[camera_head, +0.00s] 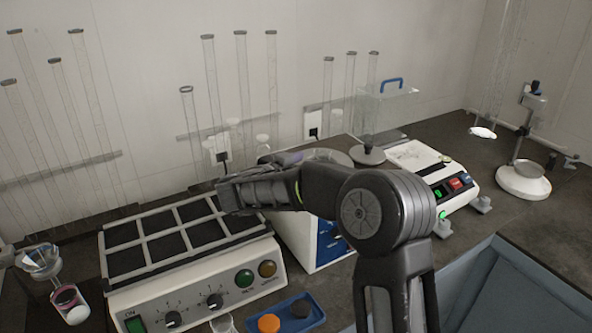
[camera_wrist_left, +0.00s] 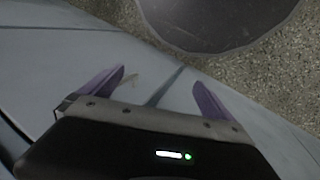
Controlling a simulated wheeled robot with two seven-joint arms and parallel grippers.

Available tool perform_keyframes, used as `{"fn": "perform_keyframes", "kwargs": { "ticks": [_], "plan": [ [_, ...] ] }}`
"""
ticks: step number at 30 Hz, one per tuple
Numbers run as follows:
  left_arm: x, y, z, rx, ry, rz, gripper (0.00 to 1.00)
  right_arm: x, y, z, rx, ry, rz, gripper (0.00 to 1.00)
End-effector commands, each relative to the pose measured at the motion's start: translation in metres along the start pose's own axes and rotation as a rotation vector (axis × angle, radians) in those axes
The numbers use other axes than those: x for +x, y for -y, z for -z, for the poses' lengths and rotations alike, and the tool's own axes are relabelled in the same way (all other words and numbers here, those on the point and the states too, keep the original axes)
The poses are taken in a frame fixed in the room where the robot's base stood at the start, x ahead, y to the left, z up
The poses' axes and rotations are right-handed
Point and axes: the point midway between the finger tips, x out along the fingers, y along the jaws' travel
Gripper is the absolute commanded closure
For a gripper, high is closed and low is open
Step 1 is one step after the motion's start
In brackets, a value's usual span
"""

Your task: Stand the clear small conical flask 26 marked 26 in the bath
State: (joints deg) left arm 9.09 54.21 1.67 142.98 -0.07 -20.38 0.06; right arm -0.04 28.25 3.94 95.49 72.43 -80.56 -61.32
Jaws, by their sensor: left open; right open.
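A white box with a blue front panel, seemingly the bath (camera_head: 297,240), stands mid-bench in the head view. My right arm covers much of its top, and a round grey rim shows behind the arm. My right gripper (camera_head: 281,160) is over the left part of the box, open and partly hidden by its own wrist. My left gripper (camera_wrist_left: 155,88) is open and empty in the left wrist view.
A blue tray (camera_head: 285,318) lies in front. A white instrument (camera_head: 450,185) and a stand with a white base (camera_head: 524,182) are at right. Tall glass tubes line the wall.

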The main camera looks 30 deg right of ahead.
Motion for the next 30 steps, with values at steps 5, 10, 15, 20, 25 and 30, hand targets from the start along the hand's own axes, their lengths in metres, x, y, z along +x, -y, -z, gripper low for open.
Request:
{"fn": "perform_keyframes", "kwargs": {
  "ticks": [5, 10, 15, 20, 25, 30],
  "plan": [
    [0.005, 0.002, 0.0, 0.0, 0.0, 0.0, 0.0, -0.029, 0.001, 0.0, 0.001, -0.002, 0.004, 0.44],
    [0.005, 0.002, 0.0, 0.0, -0.001, 0.0, 0.0, -0.045, 0.001, 0.0, -0.001, -0.002, 0.003, 0.44],
    [0.005, 0.002, 0.0, 0.0, -0.001, 0.0, 0.0, -0.052, 0.0, 0.001, 0.001, 0.0, 0.0, 0.44],
    [0.005, 0.002, 0.0, 0.0, -0.001, 0.0, 0.0, -0.052, 0.0, 0.0, 0.001, 0.0, -0.001, 0.44],
    [0.005, 0.002, 0.0, 0.0, -0.001, 0.0, 0.0, -0.052, 0.0, 0.0, 0.001, 0.0, -0.001, 0.44],
    [0.005, 0.002, 0.0, 0.0, -0.001, 0.0, 0.0, -0.052, 0.0, 0.0, 0.001, 0.0, -0.001, 0.44]
  ]
}}
